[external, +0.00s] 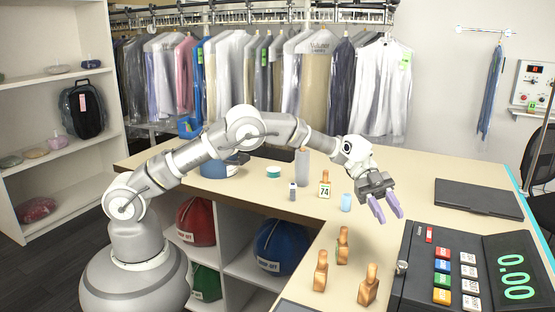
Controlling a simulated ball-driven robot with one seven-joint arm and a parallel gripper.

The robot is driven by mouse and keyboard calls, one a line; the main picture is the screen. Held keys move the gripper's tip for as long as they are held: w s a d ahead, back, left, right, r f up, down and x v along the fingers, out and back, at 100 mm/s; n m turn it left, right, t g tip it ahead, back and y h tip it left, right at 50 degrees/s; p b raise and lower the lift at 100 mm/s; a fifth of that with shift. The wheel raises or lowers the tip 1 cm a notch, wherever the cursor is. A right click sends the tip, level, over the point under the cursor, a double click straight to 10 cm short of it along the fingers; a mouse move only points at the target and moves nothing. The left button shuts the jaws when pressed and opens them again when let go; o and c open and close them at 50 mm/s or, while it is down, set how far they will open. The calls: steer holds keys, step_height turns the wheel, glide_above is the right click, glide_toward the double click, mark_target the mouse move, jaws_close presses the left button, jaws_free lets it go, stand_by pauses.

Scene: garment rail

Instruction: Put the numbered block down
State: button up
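A wooden block with a knob top and a white label reading 74 (324,191) stands upright on the cream counter (410,185). My gripper (386,208) is to the right of this block, over the counter, with its purple fingers pointing down. The fingers are apart, and I see nothing between them. Three more wooden blocks of similar shape stand nearer the front: one (343,246), a second (321,272) and a third (368,287). No numbers show on these three from this side.
A grey bottle (302,168) and a small dark-and-white bottle (293,192) stand farther left. A cash register (460,265) fills the front right; a closed dark laptop (478,198) lies behind it.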

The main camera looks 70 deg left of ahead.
steer(key=w+a+r+n+t, duration=0.25)
steer(key=r+t, duration=0.25)
steer(key=r, duration=0.5)
steer(key=w+a+r+n+t, duration=0.1)
steer(key=w+a+r+t, duration=0.3)
steer(key=r, duration=0.6)
steer(key=w+a+r+n+t, duration=0.1)
steer(key=a+r+n+t, duration=0.1)
steer(key=r+t, duration=0.55)
steer(key=s+a+r+n+t+y, duration=0.2)
steer(key=a+r+n+y, duration=0.2)
steer(key=a+r, duration=0.3)
steer(key=s+a+r+n+t+y, duration=0.25)
steer(key=a+r+n+y, duration=0.2)
steer(key=r, duration=0.45)
steer(key=s+a+r+n+g+y, duration=0.1)
steer(key=s+a+r+n+y, duration=0.25)
steer(key=s, duration=0.25)
steer(key=s+a+r+n+y, duration=0.2)
steer(key=s+a+n+y, duration=0.1)
steer(key=s+a, duration=0.3)
steer(key=s+d+f+n+g, duration=0.1)
steer(key=s+d+f+g, duration=0.1)
steer(key=s, duration=0.9)
steer(key=shift+s+d+g+h, duration=0.2)
steer(key=shift+s+g+h, duration=0.15)
steer(key=shift+g, duration=0.25)
steer(key=shift+f+b, duration=0.55)
steer(key=shift+f, duration=0.1)
